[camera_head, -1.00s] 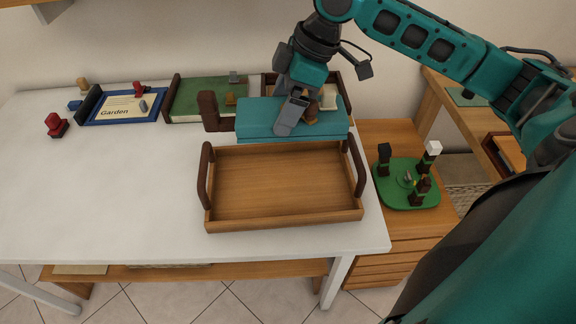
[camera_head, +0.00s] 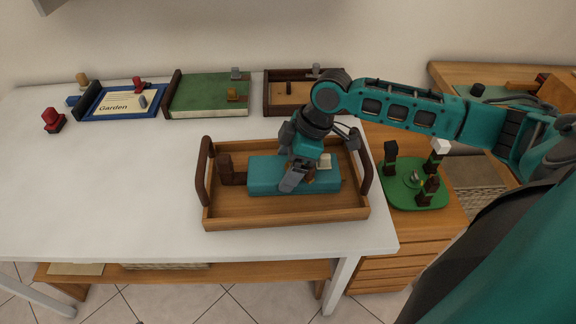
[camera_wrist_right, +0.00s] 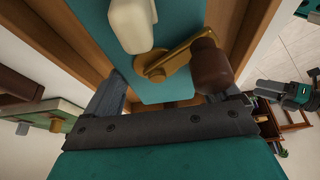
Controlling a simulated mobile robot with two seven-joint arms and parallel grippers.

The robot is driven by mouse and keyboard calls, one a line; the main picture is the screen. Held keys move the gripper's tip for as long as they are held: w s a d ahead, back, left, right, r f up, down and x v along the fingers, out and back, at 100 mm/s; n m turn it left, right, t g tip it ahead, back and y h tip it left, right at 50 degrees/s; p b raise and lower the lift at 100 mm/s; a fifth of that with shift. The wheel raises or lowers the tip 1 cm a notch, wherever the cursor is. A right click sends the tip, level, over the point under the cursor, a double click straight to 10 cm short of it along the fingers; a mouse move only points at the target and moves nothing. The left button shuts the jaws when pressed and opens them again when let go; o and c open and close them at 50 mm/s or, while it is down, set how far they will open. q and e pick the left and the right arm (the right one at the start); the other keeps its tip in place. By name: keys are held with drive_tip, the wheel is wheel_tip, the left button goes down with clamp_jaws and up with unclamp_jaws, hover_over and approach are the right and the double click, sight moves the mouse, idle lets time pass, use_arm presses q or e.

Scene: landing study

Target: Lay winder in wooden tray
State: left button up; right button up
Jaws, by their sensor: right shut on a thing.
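The winder (camera_head: 263,176) is a long teal block with a dark brown end piece at its left, a cream knob and a brass crank with a brown handle. It also shows in the right wrist view (camera_wrist_right: 178,88), with crank and knob close up. My right gripper (camera_head: 291,184) is shut on the winder from above. The winder lies level within the outline of the wooden tray (camera_head: 285,213). I cannot tell whether it touches the tray floor. The tray has a dark handle at each short side.
Behind the tray stand a green board (camera_head: 208,94), a brown-framed tray (camera_head: 283,108) and a blue "Garden" board (camera_head: 122,103). A red stamp-like thing (camera_head: 53,121) stands at left. A green round stand (camera_head: 415,195) is on the lower cabinet right. The white table's left front is clear.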

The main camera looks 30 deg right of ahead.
use_arm(q)
drive_tip(key=shift+r, duration=0.25)
use_arm(e)
drive_tip(key=shift+f, duration=0.2)
drive_tip(key=o, duration=1.1)
drive_tip(key=shift+f, duration=0.1)
use_arm(q)
drive_tip(key=shift+f, duration=0.1)
use_arm(e)
drive_tip(key=shift+d+r, duration=0.1)
drive_tip(key=shift+r, duration=0.2)
use_arm(q)
drive_tip(key=shift+s+a+r+p, duration=0.3)
drive_tip(key=shift+a+p, duration=0.2)
drive_tip(key=shift+p, duration=0.7)
use_arm(e)
drive_tip(key=shift+v, duration=5.85)
use_arm(q)
drive_tip(key=shift+r, duration=0.1)
use_arm(e)
drive_tip(key=shift+s+f, duration=0.1)
drive_tip(key=shift+s, duration=0.05)
